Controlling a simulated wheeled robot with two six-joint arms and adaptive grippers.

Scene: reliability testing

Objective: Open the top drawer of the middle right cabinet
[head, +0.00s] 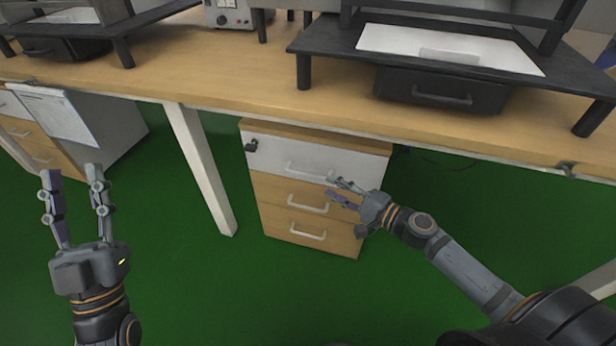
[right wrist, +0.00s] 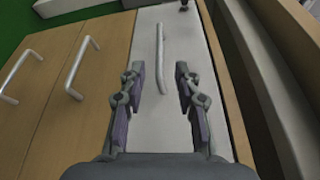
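The cabinet (head: 266,219) stands under the table at the middle, with a white top drawer (head: 275,149) above two wooden drawers. The top drawer looks closed. Its pale bar handle (head: 308,171) shows at the middle of its front. In the right wrist view the white drawer front (right wrist: 184,120) fills the middle, and its handle (right wrist: 161,58) lies ahead of the fingertips, between their lines. My right gripper (head: 334,190) is open and empty just in front of the drawer. It also shows in the right wrist view (right wrist: 159,72). My left gripper (head: 72,176) is open and empty at the far left.
The wooden tabletop (head: 200,75) overhangs the cabinet. A black lock or key (head: 251,145) sits at the drawer's upper left corner. A white table leg (head: 205,170) stands left of the cabinet. Another cabinet (head: 110,130) is at the left. The green floor (head: 190,290) in front is clear.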

